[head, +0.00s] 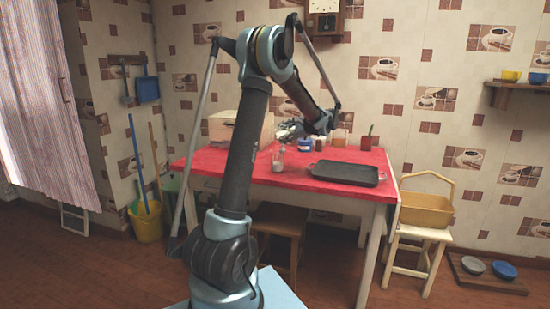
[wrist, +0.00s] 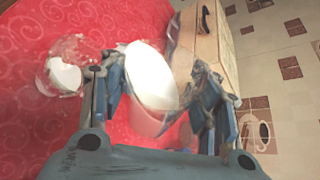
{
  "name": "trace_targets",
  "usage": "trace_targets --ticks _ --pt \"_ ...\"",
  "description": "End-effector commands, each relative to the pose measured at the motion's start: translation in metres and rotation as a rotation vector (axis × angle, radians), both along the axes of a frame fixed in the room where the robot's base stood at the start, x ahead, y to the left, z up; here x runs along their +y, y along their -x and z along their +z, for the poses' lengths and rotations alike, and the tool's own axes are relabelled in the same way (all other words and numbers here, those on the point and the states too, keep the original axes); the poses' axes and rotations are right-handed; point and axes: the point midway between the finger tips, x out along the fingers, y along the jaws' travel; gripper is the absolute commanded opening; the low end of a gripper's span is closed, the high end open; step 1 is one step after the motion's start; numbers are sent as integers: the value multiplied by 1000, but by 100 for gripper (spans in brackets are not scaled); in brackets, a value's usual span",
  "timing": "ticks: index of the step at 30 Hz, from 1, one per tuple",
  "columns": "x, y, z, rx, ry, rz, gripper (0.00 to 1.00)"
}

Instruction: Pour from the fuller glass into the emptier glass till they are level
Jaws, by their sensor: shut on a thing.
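My gripper (wrist: 158,95) is shut on a clear glass with white liquid (wrist: 150,78), which sits between the two fingers in the wrist view. The liquid's surface shows as a wide white oval; I cannot tell the exact level or tilt. The other glass (wrist: 62,75) stands on the red table, to the left in the wrist view, apart from the fingers, with a smaller white patch inside. In the head view that glass (head: 278,158) shows white low down. There my gripper (head: 290,130) is above the table, just behind and above this glass, and the held glass is hard to make out.
The red table (head: 240,170) carries a dark griddle pan (head: 345,174) at right. A blue jar (head: 305,145), a brown jar (head: 319,144), an orange jar (head: 340,138) and a red cup (head: 367,143) stand along the back. A pale box (head: 222,127) is at back left.

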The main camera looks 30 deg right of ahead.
Motion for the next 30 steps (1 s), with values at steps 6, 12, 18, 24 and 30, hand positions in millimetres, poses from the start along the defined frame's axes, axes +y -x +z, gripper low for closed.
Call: trace_targets --ticks 6,12,18,24,30 --pt "-1 0 1 -6 11 0 19" --pt "-1 0 1 -9 18 0 19" --pt "-1 0 1 -13 26 0 19" --pt "-1 0 0 -17 35 0 19" --pt "-1 0 0 -21 44 1 19"
